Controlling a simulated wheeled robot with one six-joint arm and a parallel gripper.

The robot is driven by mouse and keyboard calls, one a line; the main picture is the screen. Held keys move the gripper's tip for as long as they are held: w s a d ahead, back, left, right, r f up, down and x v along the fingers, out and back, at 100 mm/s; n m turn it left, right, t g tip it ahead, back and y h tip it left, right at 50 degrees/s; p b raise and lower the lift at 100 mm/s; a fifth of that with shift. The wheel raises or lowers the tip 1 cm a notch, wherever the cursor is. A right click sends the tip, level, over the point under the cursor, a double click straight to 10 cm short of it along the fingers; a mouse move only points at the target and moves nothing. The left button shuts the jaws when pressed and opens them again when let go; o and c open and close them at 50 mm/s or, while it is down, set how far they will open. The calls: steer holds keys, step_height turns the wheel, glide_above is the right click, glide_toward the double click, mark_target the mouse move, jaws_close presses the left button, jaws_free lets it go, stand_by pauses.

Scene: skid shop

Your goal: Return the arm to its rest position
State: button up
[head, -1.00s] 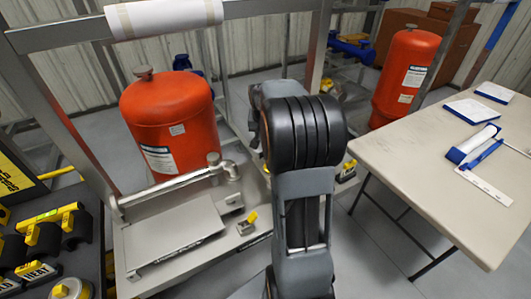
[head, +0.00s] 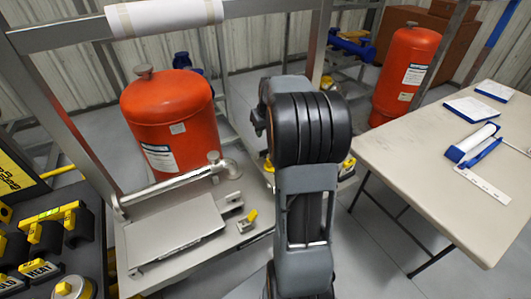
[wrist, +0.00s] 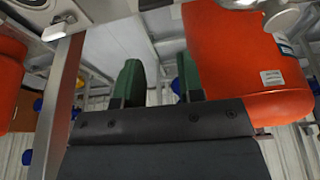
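My arm stands upright in the middle of the head view, its black ribbed joint towards the camera. My gripper is hidden behind it there. In the wrist view, my gripper (wrist: 159,82) shows two green fingers standing apart with a clear gap. Nothing is seen between them. The wrist picture appears upside down, with a red tank (wrist: 245,65) close beside the right finger. I cannot tell whether they touch.
A red tank (head: 167,115) stands on a grey metal skid (head: 130,235) left of my arm, near a pipe (head: 170,187). Another red tank (head: 405,75) stands behind. A beige table (head: 430,170) is on the right. Bare floor (head: 385,255) shows between my arm and the table.

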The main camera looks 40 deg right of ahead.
steer(key=shift+n, duration=0.3)
stand_by(0.4)
steer(key=s+a+r+n, duration=0.1)
steer(key=s+a, duration=0.8)
steer(key=a, duration=0.2)
steer(key=s+a+r, duration=0.1)
steer(key=s+a, duration=0.7)
steer(key=a, duration=0.4)
steer(key=shift+s+a+r+n+t+y, duration=0.25)
steer(key=shift+s+n+t+y, duration=0.05)
steer(key=shift+s+n, duration=0.1)
